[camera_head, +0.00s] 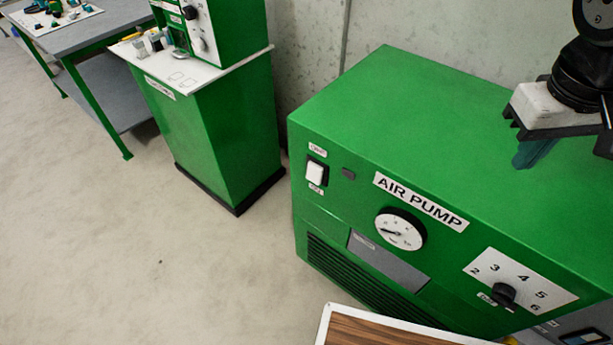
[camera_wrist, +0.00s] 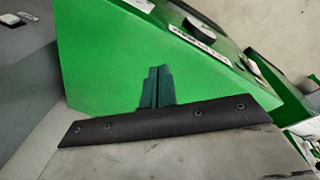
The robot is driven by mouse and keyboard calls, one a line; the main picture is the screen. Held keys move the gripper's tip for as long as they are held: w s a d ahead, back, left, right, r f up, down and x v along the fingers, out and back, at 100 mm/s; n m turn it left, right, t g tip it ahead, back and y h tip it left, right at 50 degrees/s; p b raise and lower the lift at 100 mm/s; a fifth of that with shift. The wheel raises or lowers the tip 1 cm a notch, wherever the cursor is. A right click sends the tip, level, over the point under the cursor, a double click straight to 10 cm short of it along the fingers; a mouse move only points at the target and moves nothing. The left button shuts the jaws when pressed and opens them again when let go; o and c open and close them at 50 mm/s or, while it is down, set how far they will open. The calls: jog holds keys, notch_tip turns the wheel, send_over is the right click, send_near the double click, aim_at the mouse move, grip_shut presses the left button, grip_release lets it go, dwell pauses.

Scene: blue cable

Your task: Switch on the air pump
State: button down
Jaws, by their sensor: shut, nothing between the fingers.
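The air pump (camera_head: 440,115) is a large green box with an "AIR PUMP" label on its front. A white rocker switch (camera_head: 315,173) in a black frame sits at the left of that front, between two small labels; I cannot tell which way it is set. A small dark round indicator (camera_head: 348,173) is beside it and looks unlit. My gripper (camera_head: 528,155) is over the right part of the pump's top, apart from the switch. Its teal fingers are together and empty. In the wrist view, the closed fingers (camera_wrist: 157,86) show against the green pump (camera_wrist: 100,60).
The pump's front also carries a round gauge (camera_head: 400,229) and a black knob (camera_head: 503,295) on a numbered plate. A wood-topped surface (camera_head: 375,330) stands in front, low in the picture. A green cabinet (camera_head: 225,140) and a grey table (camera_head: 90,28) stand left, with open floor before them.

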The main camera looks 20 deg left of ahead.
jog(key=w+a+f+n+t, duration=0.1)
jog(key=w+a+f+n, duration=0.25)
jog(key=a, duration=0.65)
jog(key=w+a+f+n, duration=0.2)
jog(key=w+a+f, duration=0.25)
jog(key=a, duration=0.55)
jog(key=s+a+f+n, duration=0.2)
jog(key=a+f, duration=0.3)
jog(key=a, duration=0.3)
jog(key=s+a+f+n+t, duration=0.1)
jog(key=s+a+f+n, duration=0.1)
jog(key=a+f, duration=0.3)
jog(key=a, duration=0.3)
jog(key=shift+s+a+f+n, duration=0.35)
jog(key=shift+a, duration=0.05)
send_near(307, 178)
jog(key=s+f, duration=0.3)
jog(key=f, duration=0.3)
jog(key=w, duration=0.1)
jog(key=w+d, duration=0.1)
jog(key=w, duration=0.1)
jog(key=shift+w+d+f, duration=0.1)
jog(key=shift+w+d, duration=0.15)
jog(key=shift+d, duration=0.05)
